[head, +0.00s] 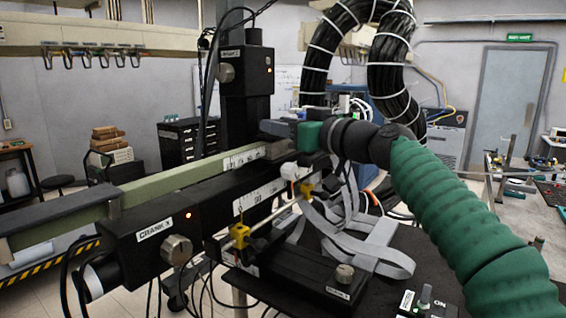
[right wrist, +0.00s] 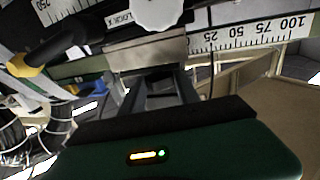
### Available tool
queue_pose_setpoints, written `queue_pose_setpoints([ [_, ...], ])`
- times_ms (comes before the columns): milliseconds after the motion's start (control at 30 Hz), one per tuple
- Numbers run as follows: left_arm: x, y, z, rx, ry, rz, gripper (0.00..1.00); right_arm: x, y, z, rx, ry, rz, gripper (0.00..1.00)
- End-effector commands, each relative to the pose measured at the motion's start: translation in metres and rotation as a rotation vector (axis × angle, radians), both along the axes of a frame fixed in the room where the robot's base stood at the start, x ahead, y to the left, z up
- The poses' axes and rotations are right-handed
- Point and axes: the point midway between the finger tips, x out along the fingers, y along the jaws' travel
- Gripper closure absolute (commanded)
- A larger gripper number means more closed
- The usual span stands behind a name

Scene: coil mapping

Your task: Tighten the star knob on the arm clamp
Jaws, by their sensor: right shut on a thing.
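The arm clamp (right wrist: 147,53) is a grey metal block on the olive rail (head: 190,177); it also shows in the head view (head: 281,149). My right gripper (head: 276,129) has come in from the right and is at the clamp. In the right wrist view, its fingers (right wrist: 158,88) reach to the clamp's face and are shut on a dark piece, the star knob, which is mostly hidden between them. Its outline and turn angle cannot be made out. My left gripper is not in view.
A pale round knob (right wrist: 160,10) by a LOCK X label sits just past the clamp. A black column (head: 246,85) stands behind the rail. A CRANK X box (head: 150,235) and grey ribbon cables (head: 365,250) lie below. A thick black cable bundle (head: 390,80) hangs behind my right arm.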

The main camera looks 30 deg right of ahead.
Motion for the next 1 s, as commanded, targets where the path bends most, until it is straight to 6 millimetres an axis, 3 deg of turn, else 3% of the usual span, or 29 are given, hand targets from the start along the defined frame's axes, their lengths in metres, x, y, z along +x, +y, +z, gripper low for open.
queue_pose_setpoints([
  [33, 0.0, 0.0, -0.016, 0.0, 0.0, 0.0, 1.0, 0.0, 0.003, -0.007, -0.01, -0.002, -0.045, 1.0],
  [167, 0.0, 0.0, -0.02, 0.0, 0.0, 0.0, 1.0, 0.0, 0.006, -0.001, -0.01, 0.0, -0.164, 1.0],
  [700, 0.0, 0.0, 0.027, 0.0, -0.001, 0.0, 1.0, 0.001, 0.011, 0.008, -0.003, -0.001, -0.451, 1.0],
  [1000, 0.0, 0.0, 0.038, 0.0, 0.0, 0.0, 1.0, 0.001, 0.009, 0.004, -0.001, -0.003, -0.509, 1.0],
])
